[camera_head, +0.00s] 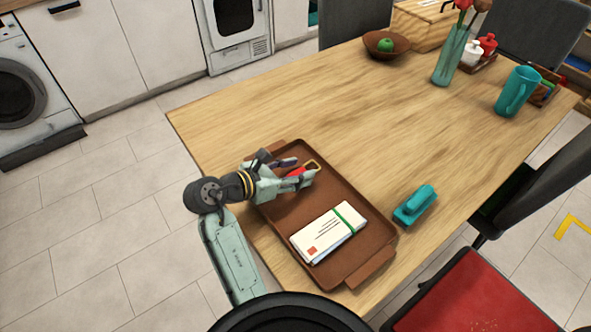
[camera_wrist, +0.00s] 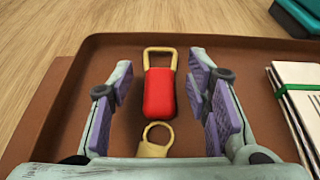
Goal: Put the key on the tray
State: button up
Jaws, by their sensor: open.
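The key has a red body (camera_wrist: 159,93) with a yellowish loop at its far end and a brass ring-shaped part at its near end. In the wrist view it lies on the brown tray (camera_wrist: 115,42), between my open fingers and apart from both. In the head view the tray (camera_head: 329,178) sits at the table's near-left edge. My gripper (camera_head: 304,172) is over the tray's far-left part, with the red of the key (camera_head: 297,172) partly hidden by the fingers. The same open gripper (camera_wrist: 162,105) frames the key in the wrist view.
A bundle of white envelopes with a green band (camera_head: 328,232) lies on the tray's near part. A teal stapler-like object (camera_head: 414,205) stands right of the tray. A bowl with a green fruit (camera_head: 386,44), a vase (camera_head: 449,58) and a teal pitcher (camera_head: 517,92) stand farther back. The table's middle is clear.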

jog(key=b+v, duration=0.1)
jog(key=v, duration=1.1)
jog(key=shift+r, duration=0.1)
